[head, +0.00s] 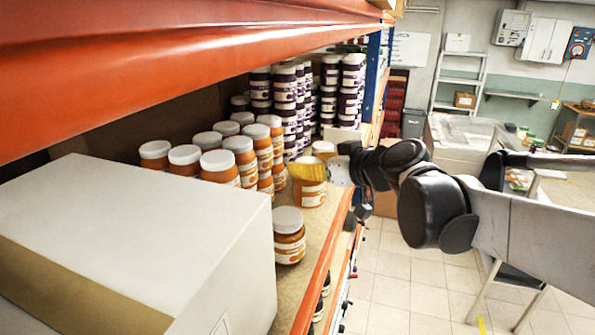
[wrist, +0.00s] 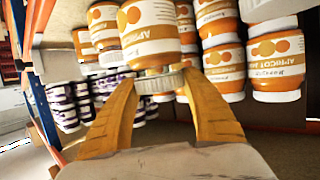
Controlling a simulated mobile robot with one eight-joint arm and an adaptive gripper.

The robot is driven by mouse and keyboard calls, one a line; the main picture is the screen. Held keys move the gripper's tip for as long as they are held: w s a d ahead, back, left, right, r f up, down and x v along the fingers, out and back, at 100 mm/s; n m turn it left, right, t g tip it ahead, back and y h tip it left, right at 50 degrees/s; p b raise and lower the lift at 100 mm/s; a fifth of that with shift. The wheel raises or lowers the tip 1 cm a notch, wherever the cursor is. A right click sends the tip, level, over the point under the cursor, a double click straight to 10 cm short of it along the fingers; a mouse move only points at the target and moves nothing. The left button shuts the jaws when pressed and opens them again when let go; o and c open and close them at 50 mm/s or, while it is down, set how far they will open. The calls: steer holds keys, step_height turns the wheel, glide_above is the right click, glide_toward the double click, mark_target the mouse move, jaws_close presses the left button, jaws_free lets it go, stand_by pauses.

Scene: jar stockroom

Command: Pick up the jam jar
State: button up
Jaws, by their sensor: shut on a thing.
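The jam jar (head: 311,194) is an orange apricot jar with a white label, near the shelf's front edge in the head view. My gripper (head: 308,172), with yellow fingers, reaches in from the right and covers its top. In the wrist view, which looks upside down, the same jar (wrist: 150,38) shows its "APRICOT" label. My gripper's fingers (wrist: 160,78) are closed on either side of its pale lid (wrist: 160,83). The jar looks upright; I cannot tell whether its base touches the shelf.
A single apricot jar (head: 289,240) stands nearer on the shelf board (head: 318,232). Stacked apricot jars (head: 220,165) stand left of the held jar, purple-labelled jars (head: 352,85) behind. A large white box (head: 150,225) fills the near left. An orange beam (head: 150,60) runs overhead.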

steer(key=s+d+r+b, duration=0.1)
steer(key=s+d+r, duration=0.1)
steer(key=d+r, duration=0.4)
steer(key=d, duration=0.3)
steer(key=shift+s+d, duration=0.2)
steer(key=shift+s, duration=0.05)
steer(key=shift+f, duration=0.1)
